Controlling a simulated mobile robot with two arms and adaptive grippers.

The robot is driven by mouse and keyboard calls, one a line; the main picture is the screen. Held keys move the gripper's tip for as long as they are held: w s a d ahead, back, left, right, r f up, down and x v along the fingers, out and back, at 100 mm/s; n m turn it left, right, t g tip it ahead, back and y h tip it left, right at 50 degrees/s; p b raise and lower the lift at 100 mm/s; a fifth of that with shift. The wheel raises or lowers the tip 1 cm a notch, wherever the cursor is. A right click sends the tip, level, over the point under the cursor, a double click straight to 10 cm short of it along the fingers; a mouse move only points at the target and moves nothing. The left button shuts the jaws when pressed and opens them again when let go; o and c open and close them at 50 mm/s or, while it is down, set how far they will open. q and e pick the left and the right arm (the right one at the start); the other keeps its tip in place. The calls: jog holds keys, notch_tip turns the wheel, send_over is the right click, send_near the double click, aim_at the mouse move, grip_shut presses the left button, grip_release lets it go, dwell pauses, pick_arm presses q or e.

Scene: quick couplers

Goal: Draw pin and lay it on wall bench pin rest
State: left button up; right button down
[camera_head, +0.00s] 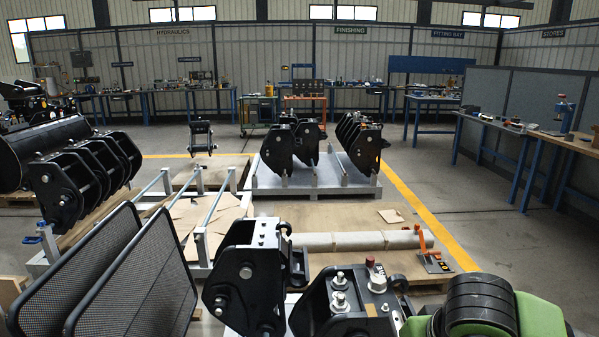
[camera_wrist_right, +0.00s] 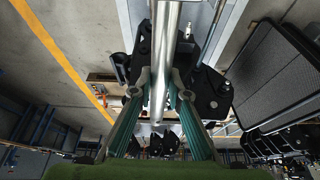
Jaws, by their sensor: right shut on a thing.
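In the right wrist view a bright metal pin (camera_wrist_right: 164,55) lies between the teal fingers of my right gripper (camera_wrist_right: 158,82), which is shut on it. The pin's near end shows below the fingertips; its far end leaves the top edge, so I cannot tell whether it sits in a bore. Black coupler plates (camera_wrist_right: 205,90) lie behind it. In the head view two black coupler brackets (camera_head: 248,280) stand at the front, and my green right arm is at lower right, its fingertips hidden. The wall bench (camera_head: 545,136) runs along the right wall; no pin rest is clear. My left gripper is not in view.
Black mesh panels (camera_head: 140,280) stand at front left. Buckets (camera_head: 80,180) are at left, and a grey pallet (camera_head: 320,180) with black attachments is further back. An orange-handled tool (camera_head: 432,258) lies near a pale roller (camera_head: 345,241). The floor right of the yellow line is clear.

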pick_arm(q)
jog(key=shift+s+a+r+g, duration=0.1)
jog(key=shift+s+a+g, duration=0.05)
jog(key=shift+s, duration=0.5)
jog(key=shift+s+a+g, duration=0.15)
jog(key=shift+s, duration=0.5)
